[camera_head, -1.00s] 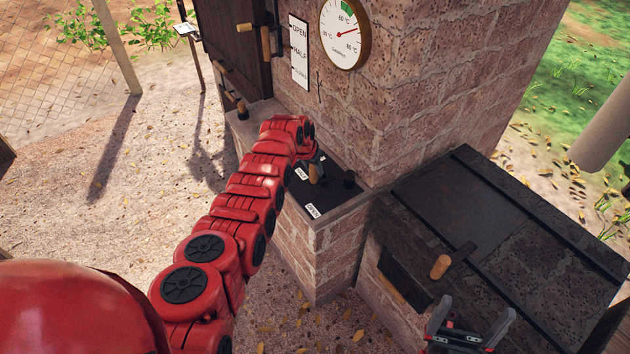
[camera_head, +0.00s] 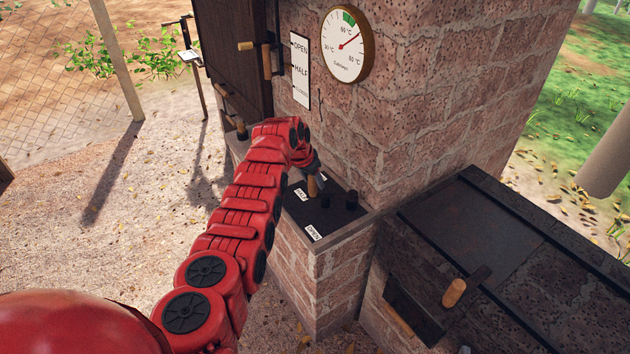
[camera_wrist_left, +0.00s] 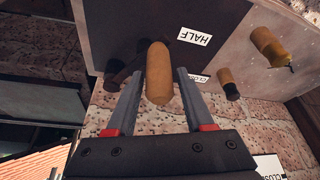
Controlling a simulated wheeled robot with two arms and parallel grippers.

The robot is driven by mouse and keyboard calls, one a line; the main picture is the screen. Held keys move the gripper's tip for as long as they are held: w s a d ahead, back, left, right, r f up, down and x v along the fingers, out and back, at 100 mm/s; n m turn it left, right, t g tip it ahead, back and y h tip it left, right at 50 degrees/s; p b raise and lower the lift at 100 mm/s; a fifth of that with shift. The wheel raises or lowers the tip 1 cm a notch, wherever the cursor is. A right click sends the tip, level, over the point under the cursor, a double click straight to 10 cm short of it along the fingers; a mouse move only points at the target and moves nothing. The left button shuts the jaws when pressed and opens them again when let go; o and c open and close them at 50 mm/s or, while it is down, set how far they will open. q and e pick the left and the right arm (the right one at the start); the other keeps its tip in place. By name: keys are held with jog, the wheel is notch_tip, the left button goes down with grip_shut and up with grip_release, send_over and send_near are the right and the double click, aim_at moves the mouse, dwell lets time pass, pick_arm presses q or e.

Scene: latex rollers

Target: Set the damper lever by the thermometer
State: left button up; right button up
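The damper lever's wooden handle (camera_head: 312,186) stands over a black plate (camera_head: 327,219) on the brick ledge. In the left wrist view the handle (camera_wrist_left: 158,72) stands between the two fingers of my left gripper (camera_wrist_left: 159,80). The fingers are open, with a narrow gap on each side of the handle. In the head view the left gripper (camera_head: 316,172) is at the handle, partly hidden by my arm. A HALF label (camera_wrist_left: 194,36) and a partly hidden CLOSED label show on the plate. The round thermometer (camera_head: 347,45) has its red needle to the right of the green band.
An OPEN, HALF, CLOSED sign (camera_head: 300,70) hangs on the wall beside a dark door (camera_head: 232,50) with wooden handles. A dark-topped brick box (camera_head: 470,230) with a wooden handle (camera_head: 454,292) stands at the right.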

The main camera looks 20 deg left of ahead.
pick_arm(q)
jog(key=shift+o, duration=0.9)
jog(key=shift+s+a+r+b, duration=0.1)
jog(key=shift+s+r+b, duration=0.2)
jog(key=shift+r, duration=0.4)
jog(key=p+v, duration=0.2)
jog(key=v, duration=1.4)
